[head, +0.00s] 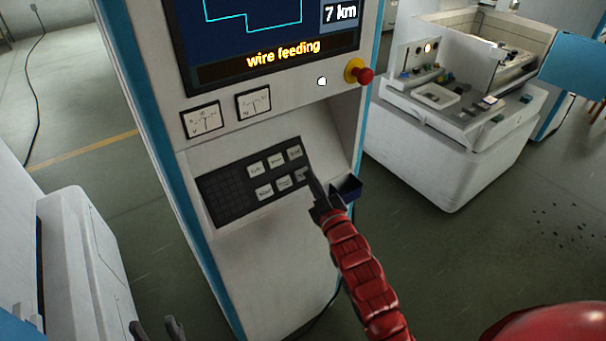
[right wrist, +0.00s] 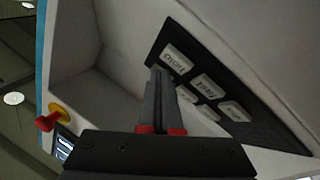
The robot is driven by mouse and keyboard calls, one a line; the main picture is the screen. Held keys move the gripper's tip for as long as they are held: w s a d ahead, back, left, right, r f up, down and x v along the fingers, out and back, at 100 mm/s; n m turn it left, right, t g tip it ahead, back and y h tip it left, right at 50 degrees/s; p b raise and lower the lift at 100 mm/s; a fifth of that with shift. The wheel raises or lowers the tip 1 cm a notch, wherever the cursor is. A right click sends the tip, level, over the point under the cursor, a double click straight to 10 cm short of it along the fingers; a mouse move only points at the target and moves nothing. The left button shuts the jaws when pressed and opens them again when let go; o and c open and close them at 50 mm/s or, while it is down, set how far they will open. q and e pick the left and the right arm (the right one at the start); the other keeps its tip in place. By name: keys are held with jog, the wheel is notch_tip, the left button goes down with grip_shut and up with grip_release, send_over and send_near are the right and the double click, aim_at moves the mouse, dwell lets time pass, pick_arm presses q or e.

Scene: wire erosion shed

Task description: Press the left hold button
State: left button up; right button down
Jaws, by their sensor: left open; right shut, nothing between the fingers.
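A dark button panel (head: 225,192) on the machine's sloped front carries two rows of pale buttons. The lower-left button (head: 264,192) and upper-left button (head: 255,170) are apart from my gripper. The labels are too small to tell which is hold. My right gripper (head: 310,179) is shut and empty, its tips at the right end of the panel beside the lower-right button (head: 301,175). In the right wrist view the shut fingers (right wrist: 158,75) lie close to a pale button (right wrist: 176,58); I cannot tell whether they touch. My left gripper (head: 158,330) is open and empty at the bottom edge.
Above the panel are two dial gauges (head: 202,120), a screen (head: 270,45) reading "wire feeding" and a red knob on a yellow base (head: 358,71). A white machine (head: 450,150) stands behind right.

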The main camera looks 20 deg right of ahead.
jog(key=shift+w+a+f+b, duration=0.1)
jog(key=shift+w+f+b, duration=0.25)
jog(key=shift+b, duration=0.25)
jog(key=shift+w+a+f+b, duration=0.1)
jog(key=shift+w+f+b, duration=0.15)
jog(key=shift+b, duration=0.2)
dwell(0.4)
jog(key=shift+r, duration=0.2)
jog(key=shift+s+d+r, duration=0.2)
jog(key=shift+s+r, duration=0.25)
jog(key=shift+s, duration=0.15)
jog(key=shift+p, duration=0.3)
jog(key=s+r+p, duration=0.1)
jog(key=s, duration=0.1)
jog(key=s+d+r+p, duration=0.1)
jog(key=shift+s+d+r, duration=0.2)
jog(key=shift+s+r, duration=0.2)
